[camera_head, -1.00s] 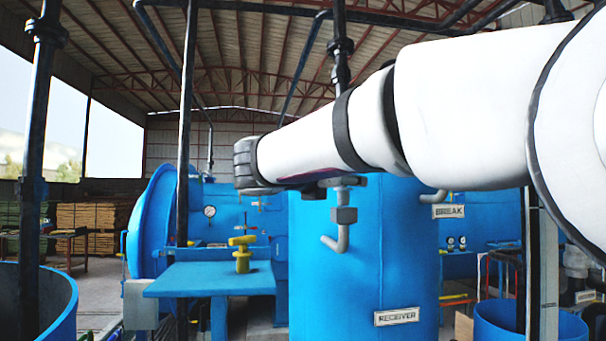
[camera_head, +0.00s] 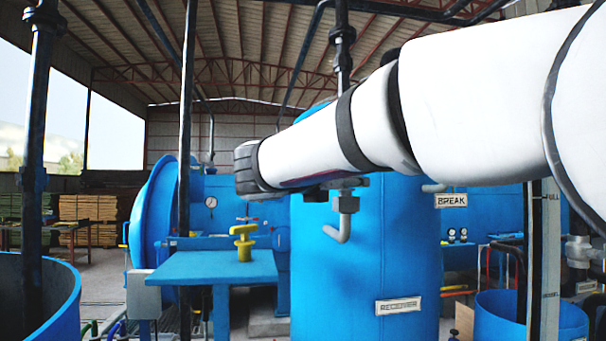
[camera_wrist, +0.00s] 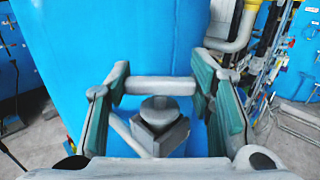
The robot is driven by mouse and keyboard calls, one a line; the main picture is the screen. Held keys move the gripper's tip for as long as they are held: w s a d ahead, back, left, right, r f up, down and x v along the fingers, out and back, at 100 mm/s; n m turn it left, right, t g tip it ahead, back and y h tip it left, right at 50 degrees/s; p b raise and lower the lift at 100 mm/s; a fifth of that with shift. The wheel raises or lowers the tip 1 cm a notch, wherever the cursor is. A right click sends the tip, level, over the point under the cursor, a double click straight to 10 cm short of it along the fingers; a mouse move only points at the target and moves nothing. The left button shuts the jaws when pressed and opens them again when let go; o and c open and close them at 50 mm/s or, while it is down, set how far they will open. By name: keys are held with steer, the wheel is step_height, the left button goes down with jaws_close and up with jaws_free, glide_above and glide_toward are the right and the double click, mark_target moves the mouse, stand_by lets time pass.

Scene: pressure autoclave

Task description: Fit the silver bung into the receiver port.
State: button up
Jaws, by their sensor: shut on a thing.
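The silver bung (camera_wrist: 160,86) has its cross-bar handle between the green pads of my gripper (camera_wrist: 160,88), which is shut on it. A round collar sits below the bar, directly over a grey hex fitting (camera_wrist: 158,135) on a bent pipe. In the head view the bung's bar (camera_head: 347,183) shows under my forearm, close above the hex fitting (camera_head: 346,203), in front of the blue receiver tank (camera_head: 385,255). The fitting looks like the receiver port. Bung and port appear lined up; I cannot tell how deep the bung sits. My forearm hides most of the gripper in the head view.
A yellow bung (camera_head: 243,243) stands on a blue table (camera_head: 205,266) left of the tank. A blue autoclave with a round door (camera_head: 155,225) is behind. Dark upright pipes (camera_head: 186,130) stand at left. A grey pipe (camera_wrist: 235,30) is at the wrist view's upper right.

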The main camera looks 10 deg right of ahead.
steer(key=shift+f, duration=0.35)
steer(key=o, duration=1.3)
steer(key=shift+c, duration=0.2)
steer(key=v, duration=1.2)
steer(key=s+d+f+m+g+y, duration=0.2)
steer(key=s+d+f+m, duration=0.2)
steer(key=f, duration=0.2)
steer(key=s+d+f+m+g+y+b, duration=0.1)
steer(key=s+d+f+m+g, duration=0.1)
steer(key=s+d+f+m, duration=0.3)
steer(key=s+d+f+m+g+y, duration=0.2)
steer(key=d+f+m+g, duration=0.1)
steer(key=f, duration=0.5)
steer(key=s+a+f+m+y+b, duration=0.1)
steer(key=s+a+f+m+y, duration=0.2)
steer(key=s+f+m+y, duration=0.4)
steer(key=s+f+m, duration=0.3)
steer(key=f+m, duration=0.3)
steer(key=m, duration=0.2)
steer(key=shift+a+y+b, duration=0.25)
steer(key=shift+y+b, duration=0.05)
steer(key=shift+y, duration=0.1)
